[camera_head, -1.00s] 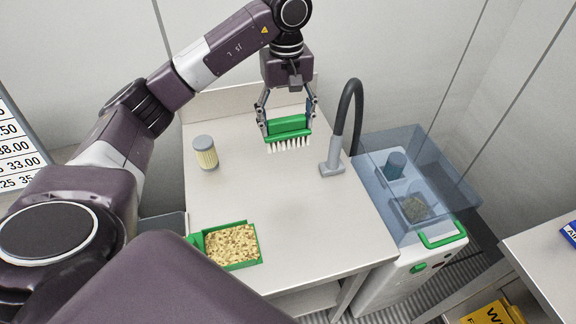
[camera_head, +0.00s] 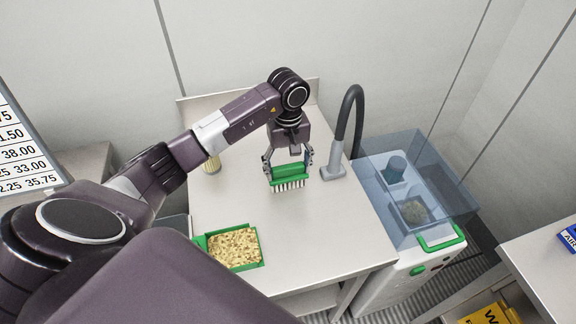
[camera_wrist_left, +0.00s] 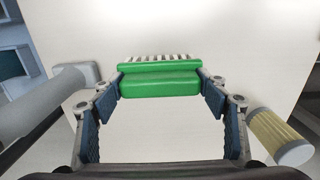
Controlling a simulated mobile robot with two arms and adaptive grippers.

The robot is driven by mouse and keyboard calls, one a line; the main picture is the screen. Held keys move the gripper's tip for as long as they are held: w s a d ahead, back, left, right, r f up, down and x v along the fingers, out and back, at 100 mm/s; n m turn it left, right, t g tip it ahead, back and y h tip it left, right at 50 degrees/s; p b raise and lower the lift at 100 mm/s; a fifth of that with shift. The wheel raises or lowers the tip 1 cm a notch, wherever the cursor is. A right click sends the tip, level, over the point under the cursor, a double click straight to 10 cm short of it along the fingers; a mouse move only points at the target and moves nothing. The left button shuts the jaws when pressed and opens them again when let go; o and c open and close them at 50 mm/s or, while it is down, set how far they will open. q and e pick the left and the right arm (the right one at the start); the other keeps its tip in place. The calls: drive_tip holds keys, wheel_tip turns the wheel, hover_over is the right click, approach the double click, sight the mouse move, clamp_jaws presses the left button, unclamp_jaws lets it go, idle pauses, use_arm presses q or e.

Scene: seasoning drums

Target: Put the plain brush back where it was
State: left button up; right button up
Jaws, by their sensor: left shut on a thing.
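The brush (camera_head: 288,175) has a green body and white bristles pointing down. My left gripper (camera_head: 288,166) is shut on its green body, one finger at each end, over the middle of the pale table (camera_head: 310,240). In the left wrist view the green brush (camera_wrist_left: 160,78) spans between the two fingertips of the gripper (camera_wrist_left: 160,88), with the bristles on the far side. I cannot tell whether the bristles touch the tabletop. My right gripper is not in view.
A yellowish ribbed cylinder (camera_head: 211,165) stands left, partly behind my arm; it also shows in the wrist view (camera_wrist_left: 272,132). A grey hose stand (camera_head: 334,168) is just right of the brush. A green tray of pale granules (camera_head: 262,250) sits at the front. A clear-hooded machine (camera_head: 440,190) stands right.

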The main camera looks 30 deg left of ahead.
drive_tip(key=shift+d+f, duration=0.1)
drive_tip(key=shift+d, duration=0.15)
use_arm(q)
drive_tip(key=shift+f+b, duration=0.15)
drive_tip(key=shift+b, duration=0.15)
drive_tip(key=o, duration=1.1)
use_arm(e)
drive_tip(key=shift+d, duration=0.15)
use_arm(q)
drive_tip(key=shift+r+p, duration=0.3)
drive_tip(key=shift+r, duration=0.05)
wheel_tip(320, 180, up, 10)
drive_tip(key=b, duration=0.3)
drive_tip(key=shift+r, duration=0.9)
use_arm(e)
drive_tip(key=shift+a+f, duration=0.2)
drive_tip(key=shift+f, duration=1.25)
